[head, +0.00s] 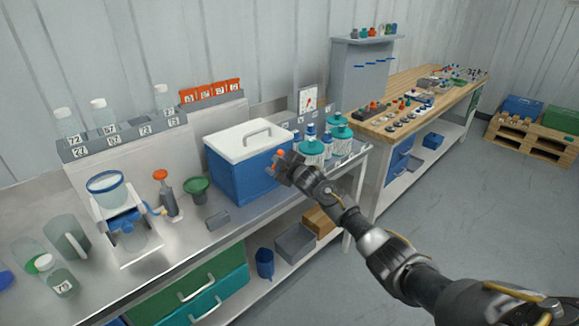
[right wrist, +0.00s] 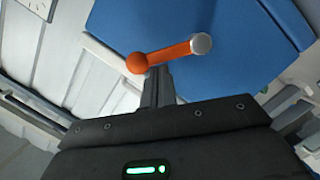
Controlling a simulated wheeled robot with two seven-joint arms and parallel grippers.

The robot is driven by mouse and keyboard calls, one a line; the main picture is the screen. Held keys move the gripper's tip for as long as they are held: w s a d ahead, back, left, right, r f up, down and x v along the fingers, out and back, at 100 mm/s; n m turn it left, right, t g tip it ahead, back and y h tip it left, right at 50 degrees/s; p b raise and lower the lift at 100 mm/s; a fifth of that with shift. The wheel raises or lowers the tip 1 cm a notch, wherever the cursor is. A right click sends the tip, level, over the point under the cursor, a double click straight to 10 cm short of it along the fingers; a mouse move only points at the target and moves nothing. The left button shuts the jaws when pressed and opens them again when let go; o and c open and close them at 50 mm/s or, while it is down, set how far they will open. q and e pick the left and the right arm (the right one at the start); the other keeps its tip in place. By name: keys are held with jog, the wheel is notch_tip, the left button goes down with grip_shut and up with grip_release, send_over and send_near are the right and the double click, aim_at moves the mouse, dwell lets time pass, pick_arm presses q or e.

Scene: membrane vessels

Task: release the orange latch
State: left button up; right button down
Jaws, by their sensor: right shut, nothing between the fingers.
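The orange latch (right wrist: 168,53) shows in the right wrist view as a bar with a round orange knob at its left end and a grey round pivot at its right end. It sits against the blue side of the cool box (right wrist: 225,25). In the head view the cool box (head: 240,176) is blue with a white lid, which is down. My right gripper (head: 284,164) is at the right end of the box. Its shut, empty fingers (right wrist: 157,82) reach up just below the knob end of the bar; I cannot tell whether they touch it. My left gripper is not in view.
Teal-lidded jars (head: 312,150) stand close to the right of my right gripper. A green funnel (head: 196,186) and an orange-topped bottle (head: 165,188) stand left of the box. A small grey block (head: 217,219) lies before it on the bench.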

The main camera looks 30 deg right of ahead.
jog(key=d+f+m+y, duration=0.1)
jog(key=m, duration=0.1)
jog(key=d+f+m+g, duration=0.1)
jog(key=m, duration=0.1)
jog(key=w+d+f+m+y, duration=0.1)
jog(key=m, duration=0.2)
jog(key=shift+w+d+g+y+b, duration=0.1)
jog(key=shift+d+g+y+b, duration=0.2)
jog(key=shift+d, duration=0.1)
jog(key=shift+d+f, duration=0.1)
dwell(0.6)
